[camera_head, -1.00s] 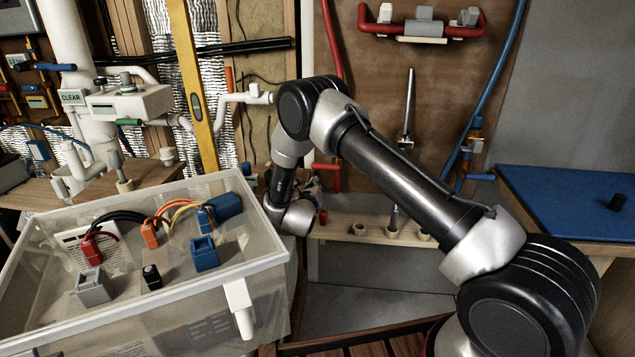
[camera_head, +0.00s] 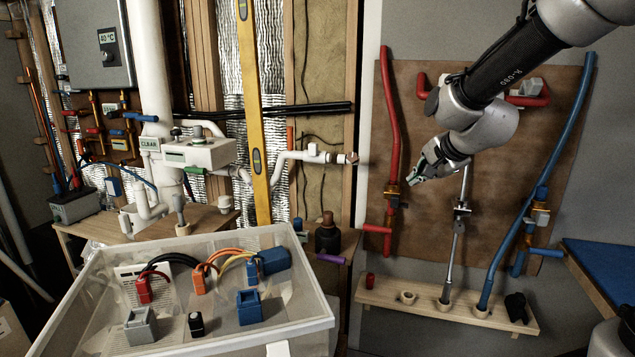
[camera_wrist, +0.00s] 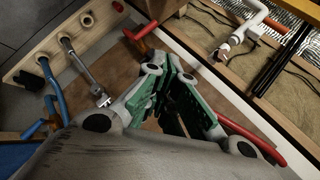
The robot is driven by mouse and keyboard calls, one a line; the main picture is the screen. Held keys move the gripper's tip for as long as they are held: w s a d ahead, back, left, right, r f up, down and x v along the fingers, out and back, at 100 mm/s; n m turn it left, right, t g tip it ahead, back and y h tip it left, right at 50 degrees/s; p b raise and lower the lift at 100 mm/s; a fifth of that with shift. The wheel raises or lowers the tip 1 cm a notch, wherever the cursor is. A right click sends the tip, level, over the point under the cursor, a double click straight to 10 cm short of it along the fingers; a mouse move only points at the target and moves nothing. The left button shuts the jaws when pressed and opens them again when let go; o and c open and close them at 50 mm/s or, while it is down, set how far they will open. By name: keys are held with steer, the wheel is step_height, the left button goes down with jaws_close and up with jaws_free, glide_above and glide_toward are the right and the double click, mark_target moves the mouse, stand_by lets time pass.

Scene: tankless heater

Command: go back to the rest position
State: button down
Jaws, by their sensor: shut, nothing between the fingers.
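My gripper (camera_head: 418,176) is at the upper right in the head view, in front of the brown board (camera_head: 440,225), beside the red pipe (camera_head: 391,130). In the wrist view my gripper (camera_wrist: 168,75) shows green finger pads, and its fingers are shut with nothing held. My arm comes in from the upper right corner of the head view.
A clear bin (camera_head: 100,285) with several plugs and connectors stands front left. A wooden holder (camera_head: 460,310) sits below the board, with a metal rod (camera_head: 457,240) and a blue pipe (camera_head: 535,190) standing in it. A blue-topped table (camera_head: 605,270) is at the right.

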steer(key=s+d+n+g+h, duration=0.1)
steer(key=s+d+n, duration=0.4)
steer(key=s, duration=1)
steer(key=s+d+n+g+h, duration=0.1)
steer(key=s+d+n+g, duration=0.2)
steer(key=s, duration=1.3)
steer(key=d+n, duration=0.3)
steer(key=n, duration=0.1)
steer(key=shift+s+g, duration=0.25)
steer(key=shift+g, duration=0.15)
